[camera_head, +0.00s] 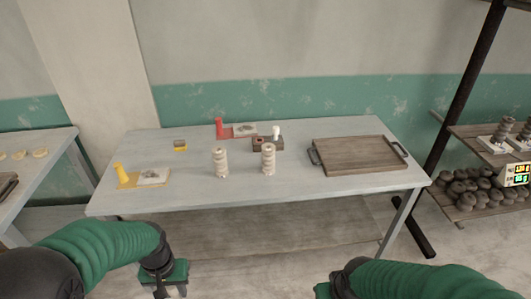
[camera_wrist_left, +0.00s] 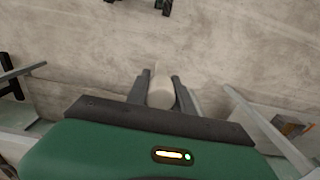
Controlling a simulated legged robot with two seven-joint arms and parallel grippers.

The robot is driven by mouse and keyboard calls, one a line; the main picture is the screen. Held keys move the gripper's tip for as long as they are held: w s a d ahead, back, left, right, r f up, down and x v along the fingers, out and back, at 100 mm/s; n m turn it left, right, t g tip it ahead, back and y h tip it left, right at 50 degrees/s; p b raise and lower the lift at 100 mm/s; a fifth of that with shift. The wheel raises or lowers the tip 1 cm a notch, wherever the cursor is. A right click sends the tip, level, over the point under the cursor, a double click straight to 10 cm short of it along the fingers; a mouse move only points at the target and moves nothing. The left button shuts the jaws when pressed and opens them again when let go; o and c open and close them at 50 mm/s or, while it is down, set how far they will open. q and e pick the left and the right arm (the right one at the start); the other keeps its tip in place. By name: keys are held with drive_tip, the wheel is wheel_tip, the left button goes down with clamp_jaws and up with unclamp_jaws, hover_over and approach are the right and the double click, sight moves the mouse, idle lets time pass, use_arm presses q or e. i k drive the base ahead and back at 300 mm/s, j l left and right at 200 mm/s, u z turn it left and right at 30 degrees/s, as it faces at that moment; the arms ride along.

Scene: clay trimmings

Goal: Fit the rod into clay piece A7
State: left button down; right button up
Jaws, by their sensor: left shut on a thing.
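My left gripper (camera_head: 168,287) is low in front of the table, at the bottom of the head view. In the left wrist view its two dark fingers (camera_wrist_left: 161,92) are shut on a pale, rounded piece (camera_wrist_left: 160,93); I cannot tell for sure whether this is the rod. Two pale, ribbed clay columns, a left one (camera_head: 220,162) and a right one (camera_head: 268,159), stand upright on the table. I cannot read any label, so I cannot tell which piece is A7. My right gripper (camera_head: 322,291) shows only partly at the bottom edge; its fingers are not visible.
The grey table (camera_head: 200,195) holds a wooden tray (camera_head: 355,160) at right, a red stand (camera_head: 220,129), a dark block with a white knob (camera_head: 276,132), a yellow stand (camera_head: 120,174) and a small yellow-based block (camera_head: 180,146). A shelf (camera_head: 490,160) with dark lumps stands at right.

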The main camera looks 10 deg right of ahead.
sight(268, 152)
drive_tip(key=i+j+z, duration=0.5)
drive_tip(key=j, duration=0.25)
drive_tip(key=i+j+z, duration=0.25)
drive_tip(key=i+j, duration=0.1)
drive_tip(key=j, duration=0.05)
